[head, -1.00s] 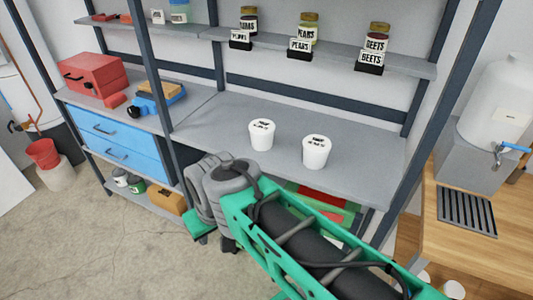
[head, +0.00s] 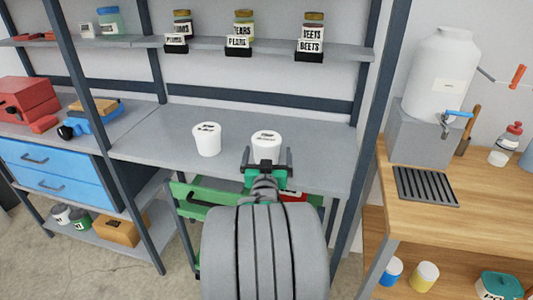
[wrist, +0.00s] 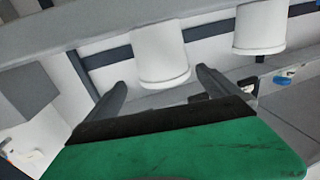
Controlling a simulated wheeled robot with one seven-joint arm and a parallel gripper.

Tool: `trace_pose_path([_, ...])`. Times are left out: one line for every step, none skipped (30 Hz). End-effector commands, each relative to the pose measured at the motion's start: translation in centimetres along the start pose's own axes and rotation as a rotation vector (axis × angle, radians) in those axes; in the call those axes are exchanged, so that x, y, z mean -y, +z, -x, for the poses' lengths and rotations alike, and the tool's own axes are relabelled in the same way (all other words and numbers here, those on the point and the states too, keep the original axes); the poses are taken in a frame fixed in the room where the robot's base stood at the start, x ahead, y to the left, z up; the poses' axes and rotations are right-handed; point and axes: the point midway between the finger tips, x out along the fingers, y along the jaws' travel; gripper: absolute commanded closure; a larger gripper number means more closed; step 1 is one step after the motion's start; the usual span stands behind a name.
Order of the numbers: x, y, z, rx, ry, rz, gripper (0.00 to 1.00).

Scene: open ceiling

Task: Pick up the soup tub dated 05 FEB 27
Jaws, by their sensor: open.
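Two white soup tubs stand upright on the grey middle shelf (head: 135,142). The left tub (head: 207,139) and the right tub (head: 266,142) have dark print on their lids, too small to read, so I cannot tell which is dated 05 FEB 27. My gripper (head: 267,157) is open and empty, just in front of the right tub, and hides its lower part. The wrist view is upside down. There the right tub (wrist: 160,52) shows beyond and between my fingers (wrist: 161,80), and the left tub (wrist: 260,27) is off to the side.
Labelled jars, including beets (head: 312,25) and pears (head: 244,25), stand on the shelf above. A shelf post (head: 366,140) rises to the right, beside a wooden counter (head: 450,220) with a water dispenser (head: 440,75). The shelf left of the tubs is clear.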

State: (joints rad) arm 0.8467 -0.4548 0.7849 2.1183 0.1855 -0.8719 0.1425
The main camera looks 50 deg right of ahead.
Motion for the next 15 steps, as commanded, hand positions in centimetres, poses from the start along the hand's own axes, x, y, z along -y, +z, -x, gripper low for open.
trace_pose_path([0.0, 0.0, -0.8, 0.002, 0.0, 0.0, 0.0])
trace_pose_path([0.0, -0.1, -1.2, 0.002, 0.0, 0.0, 0.0])
trace_pose_path([0.1, -0.2, -1.7, 0.003, 0.0, 0.0, 0.0])
trace_pose_path([0.2, -0.3, -2.2, 0.002, -0.001, 0.0, 0.0])
trace_pose_path([0.3, -0.4, -2.7, 0.003, -0.001, 0.0, 0.0])
trace_pose_path([0.4, -0.7, -3.4, 0.002, -0.001, 0.0, 0.0])
trace_pose_path([0.5, -0.7, -4.0, 0.002, -0.002, 0.0, 0.0])
trace_pose_path([0.6, -0.8, -4.6, 0.003, -0.002, 0.0, 0.0])
trace_pose_path([0.5, -0.7, -5.2, 0.004, -0.001, 0.0, 0.0])
trace_pose_path([0.5, -0.6, -5.6, 0.004, -0.001, 0.0, 0.0])
trace_pose_path([0.6, -0.6, -5.9, 0.004, -0.002, 0.0, 0.0])
trace_pose_path([0.6, -0.6, -6.2, 0.003, -0.002, 0.0, 0.0])
trace_pose_path([0.6, -0.6, -6.3, 0.003, -0.002, 0.0, 0.0])
trace_pose_path([0.6, -0.6, -6.4, 0.003, -0.003, 0.0, 0.0])
trace_pose_path([0.6, -0.6, -6.4, 0.003, -0.003, 0.0, 0.0])
